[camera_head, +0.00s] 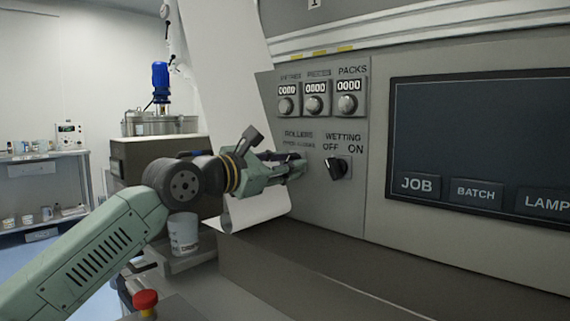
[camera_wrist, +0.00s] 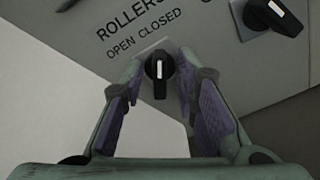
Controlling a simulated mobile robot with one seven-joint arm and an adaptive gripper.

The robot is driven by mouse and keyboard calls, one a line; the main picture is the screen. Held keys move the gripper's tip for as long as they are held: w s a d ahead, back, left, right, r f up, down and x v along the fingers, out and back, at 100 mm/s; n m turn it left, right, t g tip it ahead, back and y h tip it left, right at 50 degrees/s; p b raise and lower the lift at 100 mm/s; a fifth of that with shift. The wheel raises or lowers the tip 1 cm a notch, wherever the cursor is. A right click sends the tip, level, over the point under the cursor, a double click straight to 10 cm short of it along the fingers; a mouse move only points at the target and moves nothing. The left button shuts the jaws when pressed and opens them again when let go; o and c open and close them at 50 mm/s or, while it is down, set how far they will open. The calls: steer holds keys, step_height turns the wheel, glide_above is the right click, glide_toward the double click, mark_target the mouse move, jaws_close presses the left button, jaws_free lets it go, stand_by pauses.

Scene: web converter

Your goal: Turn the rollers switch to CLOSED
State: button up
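The rollers switch is a black knob (camera_wrist: 158,78) with a white mark, on the grey panel under the words ROLLERS and OPEN CLOSED. In the wrist view its ridge stands upright in the picture, and its mark faces the word CLOSED. My gripper (camera_wrist: 161,75) is open, with one finger on each side of the knob. Small gaps seem to show between fingers and knob; contact is hard to tell. In the head view my gripper (camera_head: 303,165) reaches the panel and hides most of the switch.
The black wetting switch (camera_head: 338,167) sits close to the right of my gripper. Three counter dials (camera_head: 316,103) are above. A dark screen (camera_head: 480,145) is farther right. A white web sheet (camera_head: 255,207) hangs behind my gripper, above a grey ledge (camera_head: 300,270).

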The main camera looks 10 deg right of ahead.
steer(key=v, duration=1.2)
